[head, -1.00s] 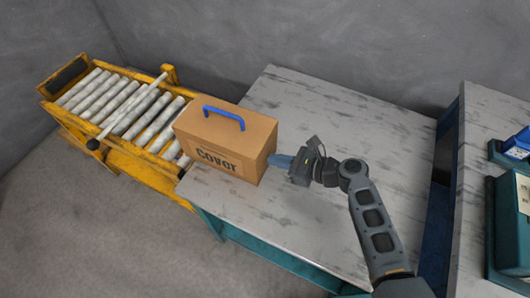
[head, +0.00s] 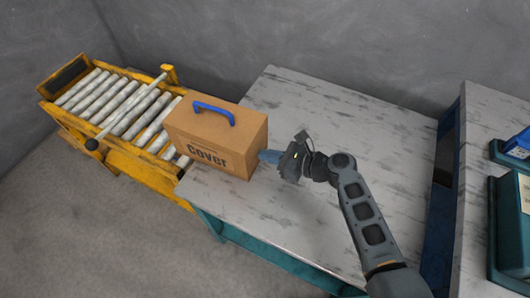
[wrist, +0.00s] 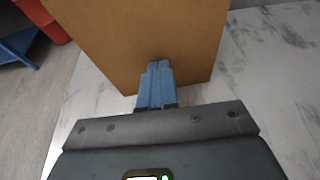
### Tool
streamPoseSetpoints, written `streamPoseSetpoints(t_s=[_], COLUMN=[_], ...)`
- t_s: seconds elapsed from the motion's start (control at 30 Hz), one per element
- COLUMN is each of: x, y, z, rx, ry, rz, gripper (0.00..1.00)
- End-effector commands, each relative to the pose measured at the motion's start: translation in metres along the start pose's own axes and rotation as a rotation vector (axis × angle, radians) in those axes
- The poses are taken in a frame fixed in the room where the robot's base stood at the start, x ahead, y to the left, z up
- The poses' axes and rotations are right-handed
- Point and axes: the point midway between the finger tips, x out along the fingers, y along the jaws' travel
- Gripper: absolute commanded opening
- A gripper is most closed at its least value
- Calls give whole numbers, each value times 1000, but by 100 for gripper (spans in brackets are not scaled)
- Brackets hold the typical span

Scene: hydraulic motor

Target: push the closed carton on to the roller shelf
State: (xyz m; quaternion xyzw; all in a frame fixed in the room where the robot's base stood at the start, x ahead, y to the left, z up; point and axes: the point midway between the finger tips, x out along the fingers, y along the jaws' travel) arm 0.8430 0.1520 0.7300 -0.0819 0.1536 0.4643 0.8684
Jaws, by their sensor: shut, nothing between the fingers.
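The closed carton (head: 222,138) is brown, marked "Cover", with a blue handle (head: 213,110) on top. It stands upright at the table's left end, with its left side at or slightly over the near end of the roller shelf (head: 128,108). My gripper (head: 262,156) is shut and empty, its blue fingertips at the carton's right side. In the wrist view the shut fingers (wrist: 155,85) point at the carton's plain side (wrist: 140,35) and appear to touch it. The carton's left and far sides are hidden.
The grey-topped table (head: 330,125) is bare around my arm. A bar (head: 130,112) with a dark knob lies across the yellow-framed rollers. A second table (head: 490,110) with teal and blue objects stands at the right. A grey wall is behind.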

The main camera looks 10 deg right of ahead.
Motion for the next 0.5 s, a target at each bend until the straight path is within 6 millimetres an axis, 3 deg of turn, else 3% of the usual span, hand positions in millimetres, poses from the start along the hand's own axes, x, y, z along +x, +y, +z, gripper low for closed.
streamPoseSetpoints(t_s=[0.5], x=[28], y=[-1], z=[10], rx=[-2], ry=[-1], rz=[3], gripper=[0])
